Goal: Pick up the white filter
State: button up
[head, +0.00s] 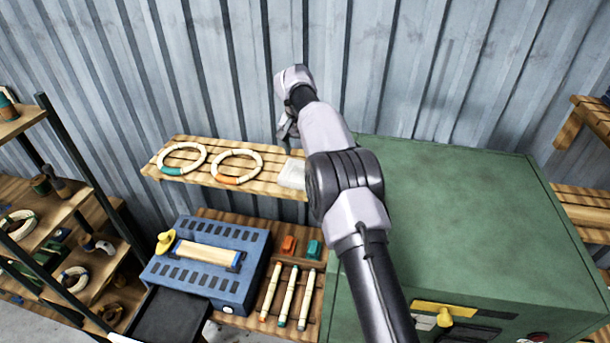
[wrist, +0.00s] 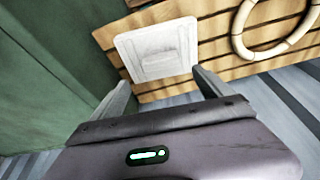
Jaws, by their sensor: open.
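The white filter (head: 292,174) is a flat square panel lying on the slatted wooden shelf (head: 222,181), near its right end beside the green cabinet. The wrist view shows the filter (wrist: 157,50) with a raised block in its middle. My gripper (wrist: 158,84) is open and empty, its two fingers pointing toward the filter's near edge, apart from it as far as I can tell. In the head view my gripper (head: 288,130) is above and behind the filter, partly hidden by my arm.
Two cream rattan rings, one with a green part (head: 182,158) and one with an orange part (head: 237,166), lie left of the filter. The large green cabinet (head: 470,220) stands close on the right. A blue slotted box (head: 205,265) and several rattan sticks (head: 287,297) sit below.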

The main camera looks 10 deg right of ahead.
jog(key=x, duration=0.4)
jog(key=p+x, duration=0.1)
jog(key=shift+s+a+f, duration=0.2)
jog(key=shift+a+f, duration=0.15)
jog(key=shift+f, duration=0.15)
jog(key=shift+w+f, duration=0.15)
jog(key=c, duration=1.5)
